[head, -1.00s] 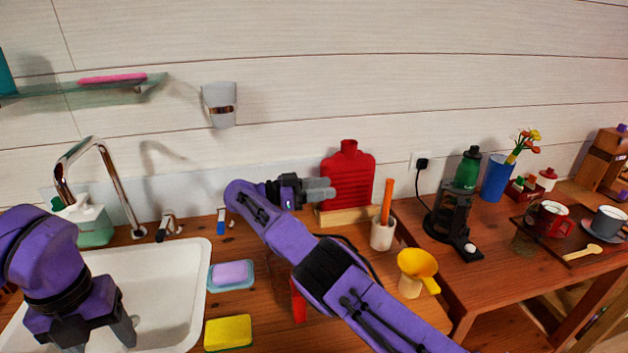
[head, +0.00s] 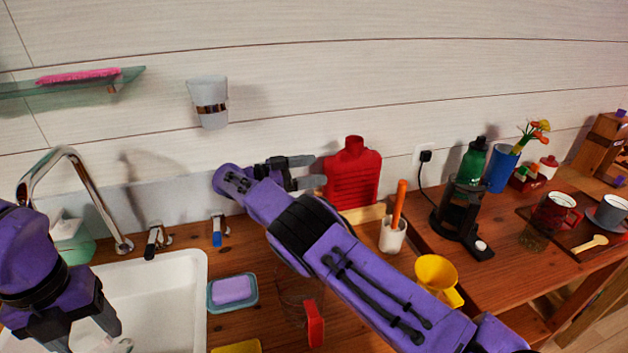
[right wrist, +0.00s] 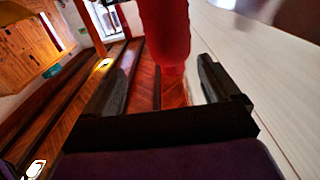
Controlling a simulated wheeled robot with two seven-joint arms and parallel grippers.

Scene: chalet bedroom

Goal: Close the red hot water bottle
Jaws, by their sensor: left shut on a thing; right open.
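The red hot water bottle (head: 352,178) stands upright in a wooden stand (head: 362,213) against the wall. No stopper shows on its short neck (head: 354,146). My right gripper (head: 304,172) is open at the bottle's left side, its fingers pointing at the body below the neck. In the right wrist view the red bottle (right wrist: 166,35) shows ahead, in line with the gap between the fingers; I cannot tell whether they touch it. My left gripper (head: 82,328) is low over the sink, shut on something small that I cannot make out.
The white sink (head: 180,295) is at left, with a chrome faucet (head: 88,185). A soap dish (head: 232,305), a white cup with an orange handle (head: 393,235) and a yellow funnel (head: 437,272) stand near my right arm. A black coffee maker (head: 458,215) is right of the bottle.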

